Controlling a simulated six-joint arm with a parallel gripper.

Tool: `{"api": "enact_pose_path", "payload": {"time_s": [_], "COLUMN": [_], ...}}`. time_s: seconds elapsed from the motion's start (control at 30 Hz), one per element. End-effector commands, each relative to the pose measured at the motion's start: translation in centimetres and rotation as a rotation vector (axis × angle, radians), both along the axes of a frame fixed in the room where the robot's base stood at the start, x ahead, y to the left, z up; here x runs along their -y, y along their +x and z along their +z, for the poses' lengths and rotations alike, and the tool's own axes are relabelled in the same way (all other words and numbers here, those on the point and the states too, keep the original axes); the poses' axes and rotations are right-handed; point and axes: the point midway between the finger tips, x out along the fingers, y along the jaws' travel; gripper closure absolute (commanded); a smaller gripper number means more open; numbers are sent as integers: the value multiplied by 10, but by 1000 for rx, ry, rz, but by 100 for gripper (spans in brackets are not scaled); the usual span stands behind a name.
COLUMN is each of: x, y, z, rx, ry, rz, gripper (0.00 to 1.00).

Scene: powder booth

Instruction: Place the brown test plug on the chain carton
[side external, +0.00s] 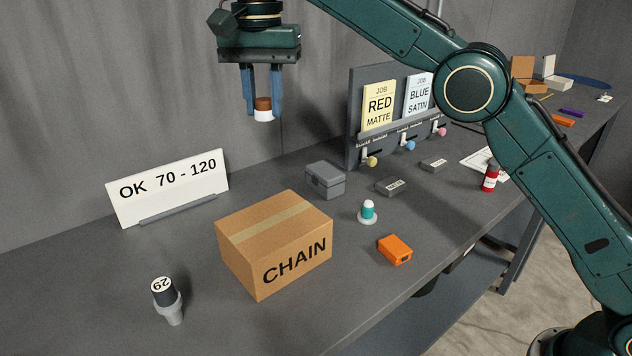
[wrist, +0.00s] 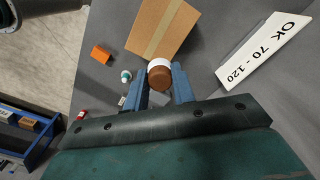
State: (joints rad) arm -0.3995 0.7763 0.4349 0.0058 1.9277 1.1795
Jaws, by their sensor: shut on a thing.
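My gripper (side external: 263,107) is shut on the brown test plug (side external: 263,103), which has a brown top and a white lower part. It holds the plug in the air, above and behind the chain carton as seen from the side. In the wrist view the plug (wrist: 160,76) sits between the blue fingers (wrist: 160,88), just below the carton's edge in the picture. The chain carton (side external: 297,244) is a closed brown box with a tape strip and "CHAIN" on its side. Its top is bare. It also shows in the wrist view (wrist: 182,32).
A white "OK 70 - 120" sign (side external: 168,187) stands left of the carton. A grey box (side external: 325,181), a teal-and-white plug (side external: 368,211), an orange block (side external: 395,250) and a gauge marked 29 (side external: 167,300) surround it. A job-card rack (side external: 392,120) stands behind.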

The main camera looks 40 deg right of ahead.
Motion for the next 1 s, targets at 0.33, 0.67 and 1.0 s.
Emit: {"api": "enact_pose_path", "payload": {"time_s": [0.33,0.67,1.0], "x": [-2,-2,-2], "y": [0,0,0], "z": [-2,-19,-48], "rx": [1,-1,-1], "ry": [1,0,0], "rz": [0,0,0], "gripper": [96,96,96]}}
